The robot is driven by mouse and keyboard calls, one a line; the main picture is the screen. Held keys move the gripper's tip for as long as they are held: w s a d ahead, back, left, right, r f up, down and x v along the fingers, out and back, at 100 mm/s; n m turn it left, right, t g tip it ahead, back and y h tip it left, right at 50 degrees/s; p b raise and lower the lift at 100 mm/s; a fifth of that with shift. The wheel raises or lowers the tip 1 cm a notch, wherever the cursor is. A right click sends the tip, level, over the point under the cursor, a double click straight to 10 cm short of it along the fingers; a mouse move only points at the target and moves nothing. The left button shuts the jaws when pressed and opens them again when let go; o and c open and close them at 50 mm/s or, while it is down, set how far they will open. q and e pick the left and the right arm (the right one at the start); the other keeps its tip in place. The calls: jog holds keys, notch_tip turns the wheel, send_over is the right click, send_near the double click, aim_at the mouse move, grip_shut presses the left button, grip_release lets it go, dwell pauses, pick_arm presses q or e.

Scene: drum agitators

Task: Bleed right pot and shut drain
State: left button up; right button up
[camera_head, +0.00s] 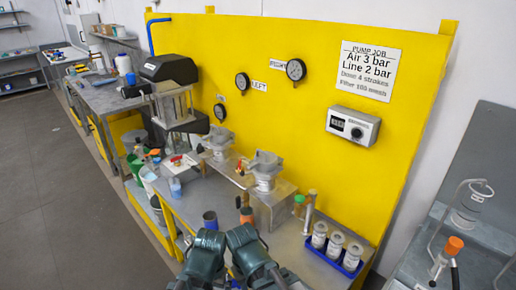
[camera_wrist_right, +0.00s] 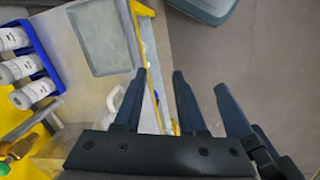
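The right pot (camera_head: 264,170), grey and lidded, stands on a metal stand (camera_head: 275,200) on the bench. A similar grey pot (camera_head: 217,142) stands behind it to the left. A small orange part (camera_head: 240,167) shows between them; I cannot tell whether it is a valve handle. My right gripper (camera_wrist_right: 158,90) is open and empty in the wrist view, with bare fingers apart. Another dark finger (camera_wrist_right: 235,110) beside it may belong to my left gripper, whose opening I cannot tell.
The yellow panel behind carries several round gauges, one at the upper right (camera_head: 296,70), and a digital meter (camera_head: 353,126). A blue tray (camera_head: 352,267) holds 3 white jars (camera_head: 336,243).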

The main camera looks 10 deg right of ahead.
jog(key=w+a+r+n+p, duration=0.1)
jog(key=w+r+p, duration=0.2)
jog(key=w, duration=0.8)
jog(key=w+a+r+n+p, duration=0.1)
jog(key=w+a+r+p, duration=0.15)
jog(key=w, duration=0.85)
notch_tip(320, 180, up, 5)
jog(key=n+y+p, duration=0.1)
jog(key=p, duration=0.4)
send_over(238, 197)
jog(key=shift+w, duration=0.1)
notch_tip(238, 197, down, 14)
jog(key=b, duration=1.3)
jog(key=shift+r+b, duration=0.15)
jog(key=shift+b, duration=0.25)
grip_shut()
